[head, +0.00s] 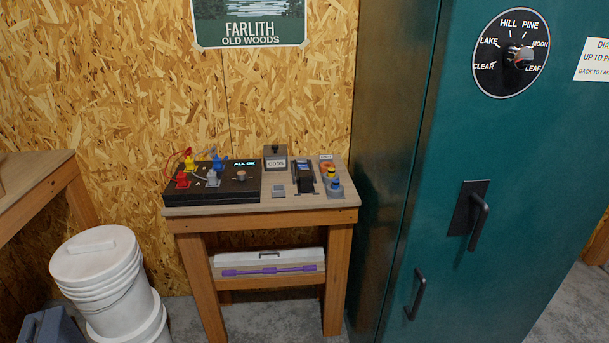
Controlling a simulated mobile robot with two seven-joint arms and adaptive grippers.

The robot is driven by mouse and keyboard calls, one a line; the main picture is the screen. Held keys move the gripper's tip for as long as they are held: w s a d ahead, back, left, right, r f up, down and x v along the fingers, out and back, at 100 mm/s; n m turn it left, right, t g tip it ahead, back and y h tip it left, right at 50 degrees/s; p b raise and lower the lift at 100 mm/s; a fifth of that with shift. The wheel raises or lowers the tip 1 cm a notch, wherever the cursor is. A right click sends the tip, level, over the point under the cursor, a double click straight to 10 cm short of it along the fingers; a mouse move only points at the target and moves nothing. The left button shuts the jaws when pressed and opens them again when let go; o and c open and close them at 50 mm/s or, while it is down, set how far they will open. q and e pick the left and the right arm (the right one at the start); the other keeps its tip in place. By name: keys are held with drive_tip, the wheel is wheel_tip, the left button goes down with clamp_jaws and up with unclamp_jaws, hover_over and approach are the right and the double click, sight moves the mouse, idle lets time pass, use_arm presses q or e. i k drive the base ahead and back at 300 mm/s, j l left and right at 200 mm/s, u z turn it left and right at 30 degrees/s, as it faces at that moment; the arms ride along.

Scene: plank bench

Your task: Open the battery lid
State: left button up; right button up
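No part is clearly marked as a battery lid, and I cannot tell which one it is. On the small wooden bench (300,219) in the middle of the head view, a black device (304,178) with a blue part in it sits right of centre. A small grey block (278,190) lies to its left. A grey box with a dark top and a label (275,158) stands behind them. Whether any of these has a lid open or shut is too small to tell. Neither of my grippers is in view.
A black panel (240,193) with coloured plugs and an "ALL OK" display fills the bench's left. A teal cabinet (455,240) stands close on the right, white buckets (100,270) on the left.

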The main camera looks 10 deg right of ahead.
sight(306, 176)
drive_tip(key=i+j+z, duration=0.4)
drive_tip(key=i+j, duration=0.25)
drive_tip(key=i, duration=0.15)
